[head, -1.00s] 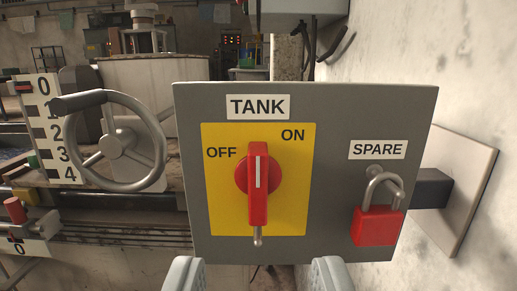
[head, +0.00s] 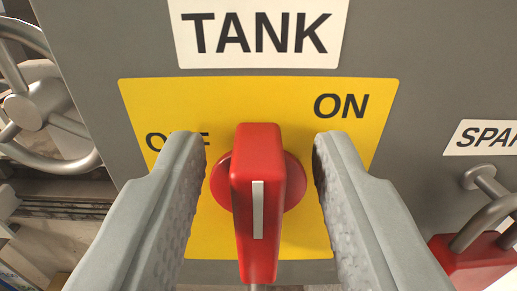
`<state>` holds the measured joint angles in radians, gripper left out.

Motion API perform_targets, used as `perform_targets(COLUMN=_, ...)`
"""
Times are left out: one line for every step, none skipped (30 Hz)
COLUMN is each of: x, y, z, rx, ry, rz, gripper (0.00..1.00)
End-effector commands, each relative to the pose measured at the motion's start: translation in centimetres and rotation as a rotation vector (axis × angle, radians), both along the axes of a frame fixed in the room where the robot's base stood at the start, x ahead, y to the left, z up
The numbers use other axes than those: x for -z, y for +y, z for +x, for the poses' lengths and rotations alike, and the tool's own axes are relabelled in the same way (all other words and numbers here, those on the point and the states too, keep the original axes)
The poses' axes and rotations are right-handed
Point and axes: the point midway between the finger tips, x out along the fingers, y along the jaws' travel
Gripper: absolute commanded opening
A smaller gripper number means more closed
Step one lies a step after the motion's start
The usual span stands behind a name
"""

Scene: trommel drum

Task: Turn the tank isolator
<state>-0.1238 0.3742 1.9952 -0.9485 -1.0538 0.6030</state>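The red tank isolator handle (head: 266,205) sits upright in the middle of its yellow plate (head: 160,97) on a grey box (head: 95,40), below the TANK label (head: 263,33). Its white line is vertical. ON is at the plate's upper right; OFF at the upper left is partly hidden by my left finger. My gripper (head: 258,150) is open, one finger on each side of the handle, with a gap to it on both sides. The lower end of the handle runs near the bottom of the picture.
A red padlock (head: 478,262) hangs on a grey hasp by the SPARE label (head: 487,137) at the right. A grey handwheel (head: 30,105) stands at the left, partly out of view.

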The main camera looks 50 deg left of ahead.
Motion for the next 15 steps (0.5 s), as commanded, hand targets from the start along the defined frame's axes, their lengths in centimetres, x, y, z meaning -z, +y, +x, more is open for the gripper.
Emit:
perform_targets(x=-0.01, y=0.01, z=0.01, rx=0.000, ry=0.000, rz=0.000, gripper=0.37)
perform_targets(x=-0.01, y=0.00, z=0.00, rx=0.000, ry=0.000, rz=0.000, gripper=0.37)
perform_targets(x=-0.01, y=0.00, z=0.00, rx=0.000, ry=0.000, rz=0.000, gripper=0.37)
perform_targets(x=-0.01, y=-0.01, z=-0.01, rx=0.000, ry=0.000, rz=0.000, gripper=0.37)
perform_targets(x=-0.02, y=-0.01, z=-0.01, rx=0.000, ry=0.000, rz=0.000, gripper=0.37)
perform_targets(x=-0.02, y=-0.01, z=-0.01, rx=0.000, ry=0.000, rz=0.000, gripper=0.29)
perform_targets(x=-0.02, y=-0.01, z=-0.01, rx=0.000, ry=0.000, rz=0.000, gripper=0.24)
perform_targets(x=-0.02, y=-0.01, z=-0.01, rx=0.000, ry=0.000, rz=0.000, gripper=0.18)
perform_targets(x=-0.02, y=-0.01, z=-0.02, rx=0.000, ry=0.000, rz=0.000, gripper=0.10)
perform_targets(x=-0.02, y=-0.02, z=-0.01, rx=0.000, ry=0.000, rz=0.000, gripper=0.04)
perform_targets(x=-0.02, y=-0.02, z=-0.01, rx=0.000, ry=0.000, rz=0.000, gripper=0.00)
perform_targets(x=-0.02, y=-0.01, z=-0.02, rx=0.000, ry=0.000, rz=0.000, gripper=0.00)
perform_targets(x=-0.02, y=-0.01, z=-0.02, rx=0.000, ry=0.000, rz=0.000, gripper=0.00)
perform_targets(x=-0.03, y=-0.01, z=-0.02, rx=0.000, ry=0.000, rz=0.000, gripper=0.00)
perform_targets(x=-0.03, y=-0.01, z=-0.02, rx=0.000, ry=-0.001, rz=-0.001, gripper=0.00)
